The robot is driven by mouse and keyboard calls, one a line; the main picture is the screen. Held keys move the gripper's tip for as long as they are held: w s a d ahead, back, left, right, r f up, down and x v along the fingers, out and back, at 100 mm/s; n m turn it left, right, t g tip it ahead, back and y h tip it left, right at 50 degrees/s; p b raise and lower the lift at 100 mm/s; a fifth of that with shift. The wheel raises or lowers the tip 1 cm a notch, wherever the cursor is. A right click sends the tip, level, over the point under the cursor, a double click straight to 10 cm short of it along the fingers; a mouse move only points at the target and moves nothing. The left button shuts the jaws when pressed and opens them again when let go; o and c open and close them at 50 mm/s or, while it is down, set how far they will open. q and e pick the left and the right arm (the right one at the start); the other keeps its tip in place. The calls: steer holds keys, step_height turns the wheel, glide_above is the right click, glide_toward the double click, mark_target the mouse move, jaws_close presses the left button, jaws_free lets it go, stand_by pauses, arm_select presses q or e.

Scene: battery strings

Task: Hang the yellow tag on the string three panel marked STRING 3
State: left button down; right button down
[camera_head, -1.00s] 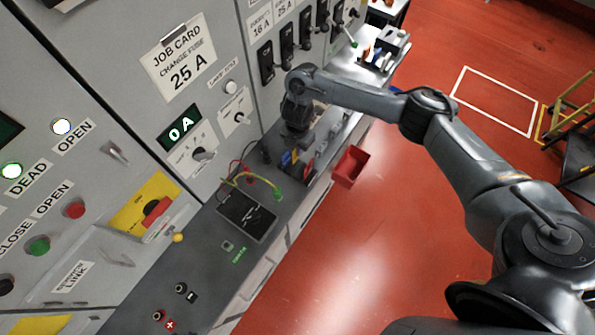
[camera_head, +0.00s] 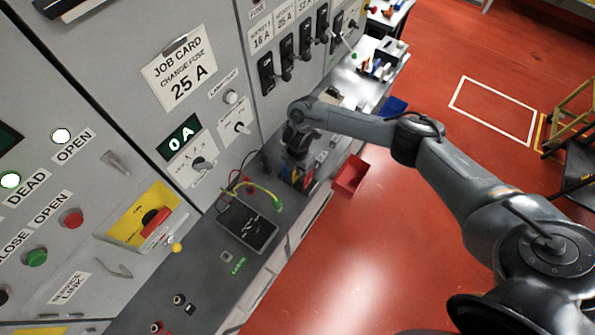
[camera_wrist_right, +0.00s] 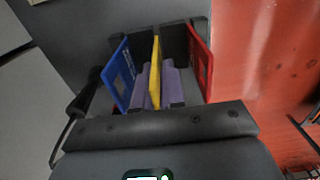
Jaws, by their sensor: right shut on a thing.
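My right gripper (camera_wrist_right: 157,88) reaches down into a dark tag holder (camera_wrist_right: 174,42) on the bench. Its two lilac finger pads are shut on the yellow tag (camera_wrist_right: 155,62), which stands on edge between them. A blue tag (camera_wrist_right: 122,76) stands to the left of the fingers and a red tag (camera_wrist_right: 199,66) to the right. In the head view the gripper (camera_head: 297,160) is over the holder and hides most of the tags. My left gripper is out of view. No STRING 3 marking is readable on the panels.
A dark meter (camera_head: 247,226) with coloured leads lies on the bench beside the holder. Cabinet panels with switches and a job card (camera_head: 179,70) rise behind. A red bin (camera_head: 350,175) hangs at the bench's front edge.

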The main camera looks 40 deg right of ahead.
steer(key=shift+f, duration=1.25)
steer(key=shift+f, duration=0.15)
steer(key=shift+f, duration=0.15)
steer(key=c, duration=1.2)
jaws_free()
